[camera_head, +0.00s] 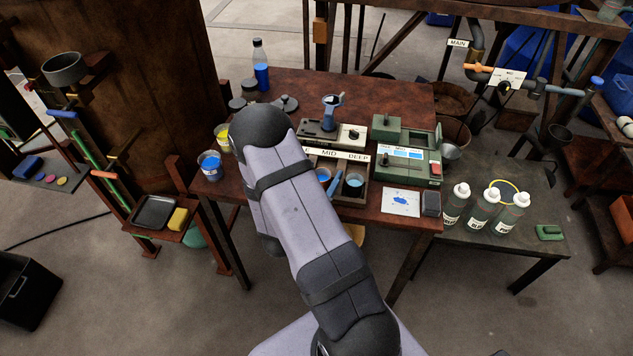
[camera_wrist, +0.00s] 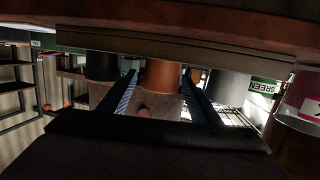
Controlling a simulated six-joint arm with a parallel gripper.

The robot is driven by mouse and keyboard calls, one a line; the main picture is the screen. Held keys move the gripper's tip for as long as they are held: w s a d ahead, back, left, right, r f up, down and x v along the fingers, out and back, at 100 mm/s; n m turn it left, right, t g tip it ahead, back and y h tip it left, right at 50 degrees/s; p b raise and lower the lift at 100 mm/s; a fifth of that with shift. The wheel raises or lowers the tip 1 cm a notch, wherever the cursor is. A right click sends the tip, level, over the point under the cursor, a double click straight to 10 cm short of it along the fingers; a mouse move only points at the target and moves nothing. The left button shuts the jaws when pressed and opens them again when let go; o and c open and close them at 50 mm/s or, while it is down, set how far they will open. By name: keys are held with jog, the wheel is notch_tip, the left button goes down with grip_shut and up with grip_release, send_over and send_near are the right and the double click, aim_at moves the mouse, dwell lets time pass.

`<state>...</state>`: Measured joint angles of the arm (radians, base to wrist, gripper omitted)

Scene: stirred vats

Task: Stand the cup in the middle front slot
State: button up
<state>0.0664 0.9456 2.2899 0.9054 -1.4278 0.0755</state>
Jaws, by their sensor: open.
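A dark rack (camera_head: 346,199) with a label strip reading MID and DEEP stands on the brown table. Two cups with blue contents show in it: one under MID (camera_head: 323,174) and one under DEEP (camera_head: 354,180). Its left part is hidden behind my arm. A cup of blue paint (camera_head: 209,165) stands at the table's left edge. I cannot tell which cup is the task's. My gripper (camera_wrist: 160,92) is open in the wrist view, and my arm hides it in the head view. An orange-brown cylinder shows between and beyond the fingers; I cannot tell its distance.
Green-grey devices (camera_head: 408,162) stand behind and right of the rack. A white card (camera_head: 400,202) with a blue spot lies at the front right. White-capped bottles (camera_head: 483,212) stand on the side table. A yellow paint cup (camera_head: 221,132) stands left of my arm. A wooden edge crosses the wrist view's top.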

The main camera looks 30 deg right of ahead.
jog(key=shift+a+r, duration=0.1)
jog(key=shift+r, duration=0.05)
jog(key=b+v, duration=0.2)
jog(key=v, duration=0.9)
jog(key=shift+s+a, duration=0.25)
jog(key=shift+a, duration=0.1)
jog(key=w+a+f+n+y, duration=0.2)
jog(key=w+a+f+y, duration=0.3)
jog(key=a+y, duration=0.3)
jog(key=s+a+n+g+y, duration=0.2)
jog(key=a+n+g+y, duration=0.15)
jog(key=a, duration=0.35)
jog(key=s+d+r+n+g, duration=0.1)
jog(key=s+r+n+g, duration=0.1)
jog(key=s, duration=0.5)
jog(key=s+d+r+n+g+y, duration=0.1)
jog(key=s+r+n+g, duration=0.2)
jog(key=s, duration=0.4)
jog(key=shift+s+d+r+n, duration=0.3)
jog(key=shift+s+r+n, duration=0.1)
jog(key=shift+r, duration=0.1)
